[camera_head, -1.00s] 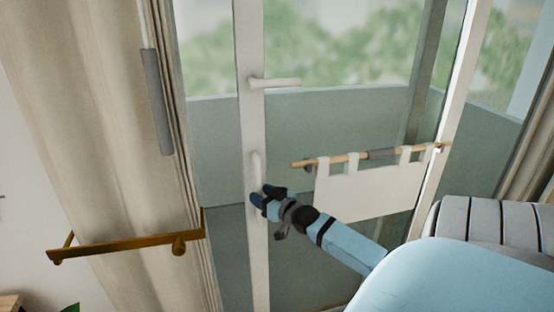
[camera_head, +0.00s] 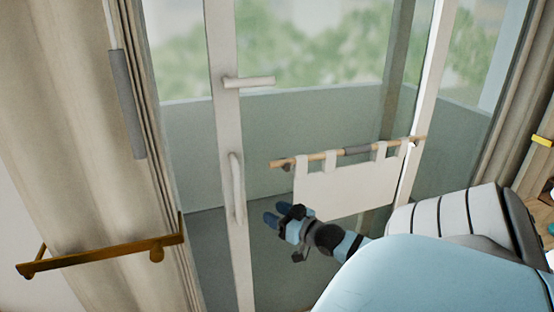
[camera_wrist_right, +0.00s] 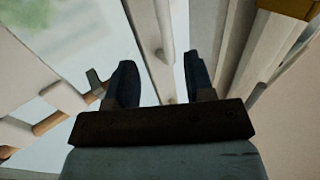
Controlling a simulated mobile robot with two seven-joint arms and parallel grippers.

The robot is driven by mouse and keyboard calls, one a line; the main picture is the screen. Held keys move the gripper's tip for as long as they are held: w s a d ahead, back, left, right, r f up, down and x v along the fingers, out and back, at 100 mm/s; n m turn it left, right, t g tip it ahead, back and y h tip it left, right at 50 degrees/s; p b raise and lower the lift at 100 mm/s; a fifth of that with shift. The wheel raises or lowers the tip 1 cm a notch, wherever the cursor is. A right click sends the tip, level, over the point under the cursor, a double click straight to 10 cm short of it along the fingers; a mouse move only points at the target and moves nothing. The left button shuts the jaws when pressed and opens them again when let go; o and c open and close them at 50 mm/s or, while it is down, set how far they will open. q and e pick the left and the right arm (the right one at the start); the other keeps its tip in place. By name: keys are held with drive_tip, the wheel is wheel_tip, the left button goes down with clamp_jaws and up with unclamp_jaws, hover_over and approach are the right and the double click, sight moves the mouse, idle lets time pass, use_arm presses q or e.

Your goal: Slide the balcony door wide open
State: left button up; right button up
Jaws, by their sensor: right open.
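The balcony door is a glass panel with a white upright frame (camera_head: 230,130). A white lever handle (camera_head: 248,82) sits high on that frame, and a white vertical pull handle (camera_head: 236,185) sits lower. My right gripper (camera_head: 271,216) is open and empty, just right of the pull handle and near its lower end, apart from it. In the right wrist view, the open fingers (camera_wrist_right: 160,68) point toward the white frame, with the pull handle (camera_wrist_right: 165,30) ahead between them. How far the door stands open I cannot tell. My left gripper is not in view.
A white cloth (camera_head: 345,188) hangs from a wooden rod (camera_head: 315,157) just behind my right gripper. A beige curtain (camera_head: 75,150) with a grey grip (camera_head: 127,104) hangs at the left. A brass bar (camera_head: 100,258) juts out at the lower left. Another curtain (camera_head: 505,105) hangs at the right.

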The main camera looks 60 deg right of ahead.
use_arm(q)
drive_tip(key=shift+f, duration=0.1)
use_arm(e)
drive_tip(key=m+g+h+b, duration=0.2)
drive_tip(key=m+h+b, duration=0.2)
drive_tip(key=h+b, duration=0.4)
approach(239, 189)
drive_tip(key=shift+y, duration=0.5)
drive_tip(key=x, duration=1.2)
drive_tip(key=shift+w+d+r+b, duration=0.2)
drive_tip(key=shift+w+d+b, duration=0.1)
drive_tip(key=shift+b, duration=0.1)
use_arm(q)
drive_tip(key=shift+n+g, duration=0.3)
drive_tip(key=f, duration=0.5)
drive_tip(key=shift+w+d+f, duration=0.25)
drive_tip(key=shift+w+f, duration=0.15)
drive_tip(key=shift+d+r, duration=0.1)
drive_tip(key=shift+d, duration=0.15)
use_arm(e)
clamp_jaws()
